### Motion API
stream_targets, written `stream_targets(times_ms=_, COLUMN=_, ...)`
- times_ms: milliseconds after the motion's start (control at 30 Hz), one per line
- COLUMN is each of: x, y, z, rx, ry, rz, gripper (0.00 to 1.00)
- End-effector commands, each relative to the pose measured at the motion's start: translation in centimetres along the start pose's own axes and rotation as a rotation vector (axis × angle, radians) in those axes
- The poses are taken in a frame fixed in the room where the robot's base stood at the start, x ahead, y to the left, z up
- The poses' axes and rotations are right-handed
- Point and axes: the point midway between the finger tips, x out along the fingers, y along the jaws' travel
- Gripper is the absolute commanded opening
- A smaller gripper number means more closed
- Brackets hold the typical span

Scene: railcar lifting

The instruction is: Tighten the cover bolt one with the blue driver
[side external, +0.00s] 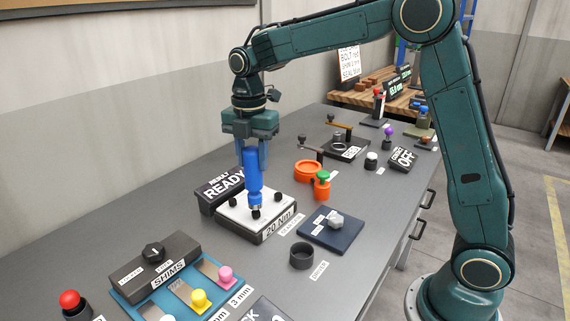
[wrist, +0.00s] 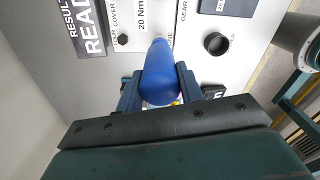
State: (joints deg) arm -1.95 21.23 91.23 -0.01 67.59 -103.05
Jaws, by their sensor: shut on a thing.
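The blue driver (side external: 253,176) is upright in my gripper (side external: 252,150), which is shut on its handle. In the wrist view the blue driver (wrist: 158,75) sits between the two fingers of my gripper (wrist: 158,88). The driver's lower end is at the front black bolt (side external: 255,213) on the white cover plate (side external: 262,226) marked 20 Nm. I cannot tell whether the tip is fully seated on that bolt. Other black bolts show on the plate at left (side external: 234,197) and right (side external: 279,195). Bolt numbers are not readable.
A READY display (side external: 222,190) stands behind the plate. An orange ring (side external: 308,170) and an orange, green-topped piece (side external: 322,184) lie to the right. A black cup (side external: 302,256), a blue pad (side external: 332,231) and a shims tray (side external: 165,270) are nearer the front.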

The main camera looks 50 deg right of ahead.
Motion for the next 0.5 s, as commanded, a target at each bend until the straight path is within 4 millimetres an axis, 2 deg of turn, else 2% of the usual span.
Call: stream_targets(times_ms=500, x=1.2, y=0.0, z=0.0, rx=0.000, ry=-0.001, rz=0.002, gripper=0.14)
